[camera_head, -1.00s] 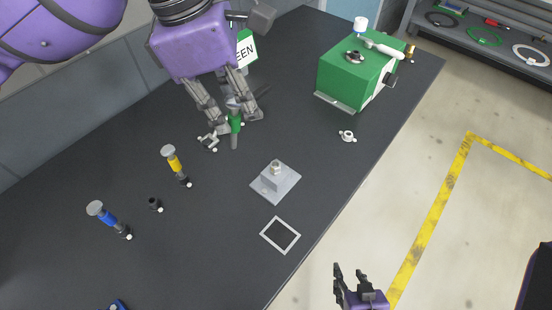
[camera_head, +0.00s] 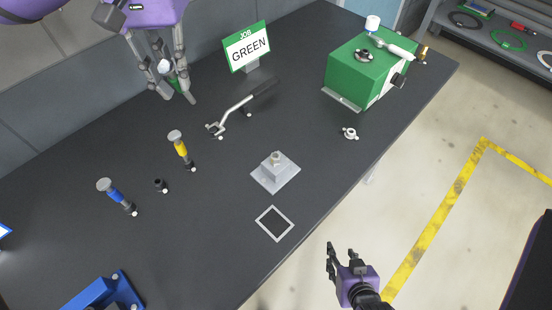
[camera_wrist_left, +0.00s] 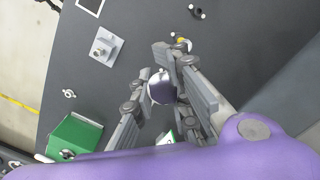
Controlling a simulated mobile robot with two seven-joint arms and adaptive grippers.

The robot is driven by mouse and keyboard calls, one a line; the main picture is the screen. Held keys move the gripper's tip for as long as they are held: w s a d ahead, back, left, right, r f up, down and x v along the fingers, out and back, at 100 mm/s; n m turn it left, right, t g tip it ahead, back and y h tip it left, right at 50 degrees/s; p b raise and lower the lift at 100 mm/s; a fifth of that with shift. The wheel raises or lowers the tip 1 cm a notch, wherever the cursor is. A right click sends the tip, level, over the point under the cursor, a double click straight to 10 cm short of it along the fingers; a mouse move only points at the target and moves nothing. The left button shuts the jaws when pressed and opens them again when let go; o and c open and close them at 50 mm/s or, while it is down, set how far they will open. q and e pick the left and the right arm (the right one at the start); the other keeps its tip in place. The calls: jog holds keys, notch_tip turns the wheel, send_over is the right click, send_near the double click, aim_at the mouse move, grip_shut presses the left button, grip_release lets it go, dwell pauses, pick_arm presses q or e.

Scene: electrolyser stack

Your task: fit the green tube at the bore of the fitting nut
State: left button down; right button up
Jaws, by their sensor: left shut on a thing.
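My left gripper (camera_head: 178,100) is shut on the green tube (camera_head: 174,84), near the far left edge of the table. The tube's pale round cap (camera_head: 164,66) shows between the fingers, and in the left wrist view the cap (camera_wrist_left: 160,87) is seen nearly end-on. The fingers hide much of the tube. The fitting nut (camera_head: 276,156) sits on top of a grey block on a square plate (camera_head: 272,177), well apart from the tube; it also shows in the left wrist view (camera_wrist_left: 100,48). My right gripper (camera_head: 341,250) is open and empty beyond the table's front edge.
Yellow (camera_head: 181,149) and blue (camera_head: 115,196) tubes stand left of the plate. A wrench (camera_head: 236,107) lies near the GREEN sign (camera_head: 247,46). A green box (camera_head: 366,66) stands at the back right, and a blue stand (camera_head: 118,292) at lower left. A square frame (camera_head: 275,223) lies in front.

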pick_arm(q)
jog(key=shift+s+r, duration=0.1)
jog(key=shift+r, duration=0.05)
pick_arm(e)
jog(key=shift+w+r, duration=0.6)
